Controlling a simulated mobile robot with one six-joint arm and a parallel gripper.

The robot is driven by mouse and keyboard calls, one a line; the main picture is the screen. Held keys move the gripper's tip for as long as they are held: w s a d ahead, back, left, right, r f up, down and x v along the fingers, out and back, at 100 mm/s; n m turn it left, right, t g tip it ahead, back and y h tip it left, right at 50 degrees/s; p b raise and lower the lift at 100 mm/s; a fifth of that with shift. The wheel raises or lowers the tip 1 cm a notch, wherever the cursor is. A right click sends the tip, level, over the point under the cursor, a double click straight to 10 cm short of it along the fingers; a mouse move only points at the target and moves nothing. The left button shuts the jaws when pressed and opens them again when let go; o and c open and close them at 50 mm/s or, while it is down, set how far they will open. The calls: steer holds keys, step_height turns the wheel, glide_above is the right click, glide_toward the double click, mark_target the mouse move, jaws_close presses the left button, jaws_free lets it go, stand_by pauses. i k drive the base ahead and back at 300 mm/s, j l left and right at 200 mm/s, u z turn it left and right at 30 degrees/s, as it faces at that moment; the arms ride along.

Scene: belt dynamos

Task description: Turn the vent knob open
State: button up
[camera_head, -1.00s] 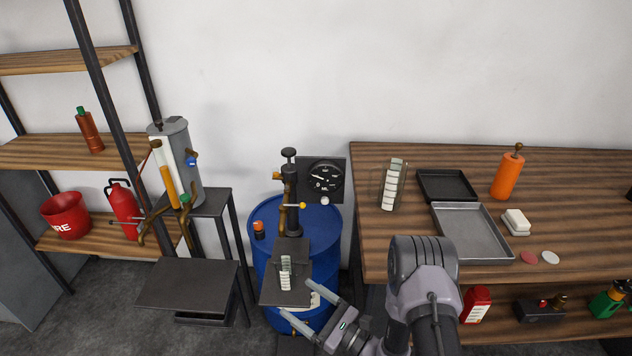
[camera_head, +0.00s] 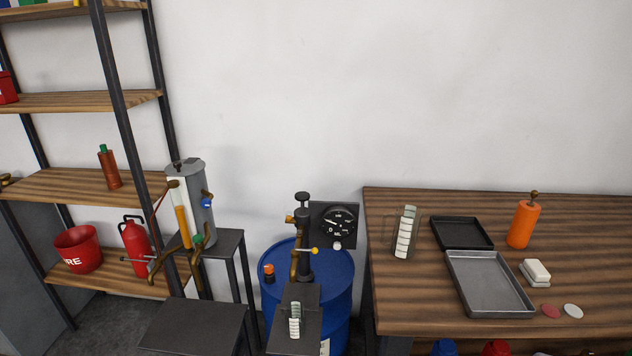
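A blue drum (camera_head: 338,283) stands left of the wooden table. A small orange-topped knob or cap (camera_head: 268,269) sits on the left of the drum's top, and its setting cannot be read. A dark upright pump (camera_head: 304,232) stands on the drum, with a yellow-tipped lever (camera_head: 314,251) at its side. A grey cylinder (camera_head: 197,190) on the stand to the left carries a blue knob (camera_head: 207,203) and a green knob (camera_head: 196,240). I cannot tell for certain which of these is the vent knob. My gripper is out of view.
A black dial gauge (camera_head: 339,221) is behind the pump. A dark shelf (camera_head: 304,342) with a glass measure (camera_head: 295,320) is in front of the drum. The table (camera_head: 404,303) holds trays and an orange bottle (camera_head: 524,222). A shelving rack (camera_head: 82,185) stands at left.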

mark_target(269, 267)
steer(key=i+j+u, duration=0.15)
steer(key=i+j, duration=0.15)
steer(key=i+j+u, duration=0.2)
steer(key=i, duration=0.3)
steer(key=i+j+u, duration=0.15)
steer(key=i+j, duration=0.15)
steer(key=i+j+u, duration=0.2)
steer(key=i, duration=0.3)
